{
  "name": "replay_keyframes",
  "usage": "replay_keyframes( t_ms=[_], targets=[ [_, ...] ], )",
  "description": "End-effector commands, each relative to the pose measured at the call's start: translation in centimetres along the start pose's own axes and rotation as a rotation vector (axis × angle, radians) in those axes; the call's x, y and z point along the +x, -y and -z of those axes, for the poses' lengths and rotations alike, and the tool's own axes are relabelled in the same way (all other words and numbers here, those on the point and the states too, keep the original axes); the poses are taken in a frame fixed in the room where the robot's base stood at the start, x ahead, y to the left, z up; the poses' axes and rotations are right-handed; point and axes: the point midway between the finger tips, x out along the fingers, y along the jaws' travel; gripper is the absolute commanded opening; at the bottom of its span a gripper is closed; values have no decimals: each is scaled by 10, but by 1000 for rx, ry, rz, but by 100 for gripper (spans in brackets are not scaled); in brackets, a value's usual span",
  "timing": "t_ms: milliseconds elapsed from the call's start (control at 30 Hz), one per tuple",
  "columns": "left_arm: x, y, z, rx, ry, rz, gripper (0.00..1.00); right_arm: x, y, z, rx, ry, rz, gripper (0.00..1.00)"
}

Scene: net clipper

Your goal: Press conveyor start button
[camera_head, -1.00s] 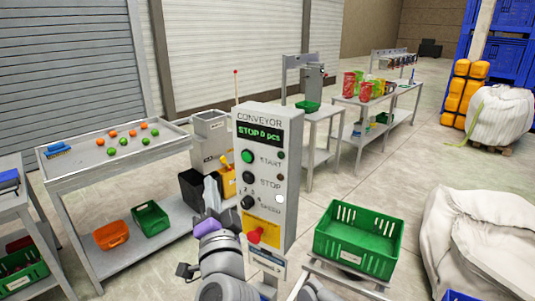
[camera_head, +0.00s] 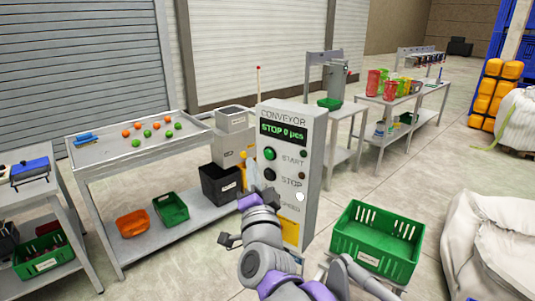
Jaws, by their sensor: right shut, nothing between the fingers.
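The grey conveyor panel (camera_head: 313,150) stands upright in the middle, its display reading "STOP 0 pcs". The green START button (camera_head: 269,154) shows clear on its face, with the dark STOP button (camera_head: 269,174) below it. My right gripper (camera_head: 248,176) is shut and empty, its fingers pointing up at the panel's left edge, lower than the START button and left of it. I cannot tell whether it touches the panel. My left gripper is not in view.
A sorting table (camera_head: 100,157) with orange and green balls stands left of the panel. A black bin (camera_head: 220,186) is behind my gripper. A green crate (camera_head: 376,240) stands to the right, near a white sack (camera_head: 490,240). Floor is free behind the crate.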

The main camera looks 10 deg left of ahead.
Motion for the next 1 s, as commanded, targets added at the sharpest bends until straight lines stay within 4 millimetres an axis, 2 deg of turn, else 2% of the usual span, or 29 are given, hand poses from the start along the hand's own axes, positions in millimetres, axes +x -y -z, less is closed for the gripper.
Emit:
replay_keyframes(
  t_ms=[100,300,1000],
  targets=[
    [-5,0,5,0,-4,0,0,11,-6,9,-3,-1,0,0],
    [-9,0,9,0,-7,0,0,21,-14,15,-1,0,0,0],
    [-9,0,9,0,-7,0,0,22,-16,16,0,1,0,0]
  ],
)
